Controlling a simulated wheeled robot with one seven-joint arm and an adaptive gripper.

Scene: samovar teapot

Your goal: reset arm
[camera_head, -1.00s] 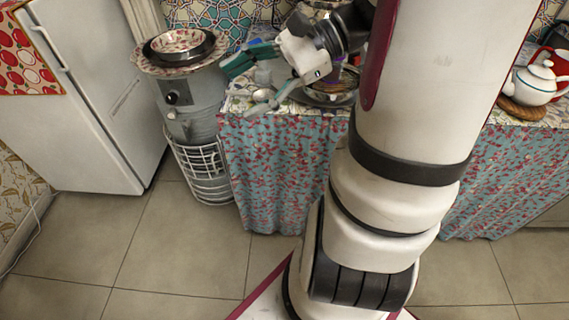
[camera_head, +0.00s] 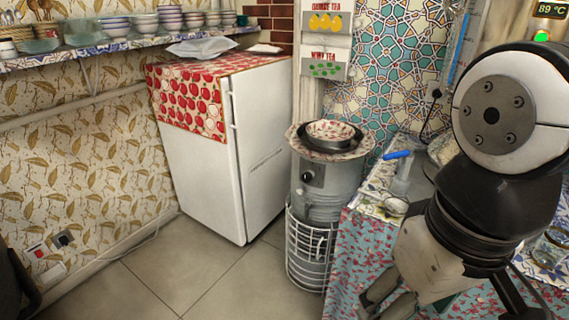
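My gripper (camera_head: 385,298) is at the lower right, in front of the cloth-covered table (camera_head: 345,262). It hangs below the large black and white joint of my arm. Its grey fingers point down and to the left, and I see nothing held between them. Part of the gripper is covered or cut off, so the gap between the fingers is unclear. My arm hides much of the right side of the table.
A grey cylindrical stove (camera_head: 318,205) bears a patterned bowl (camera_head: 330,133), with a white wire rack (camera_head: 305,262) around its base. A white fridge (camera_head: 265,145) stands left of it. A small cup (camera_head: 395,206) and a blue-handled thing (camera_head: 398,154) are on the table. Floor at lower left is clear.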

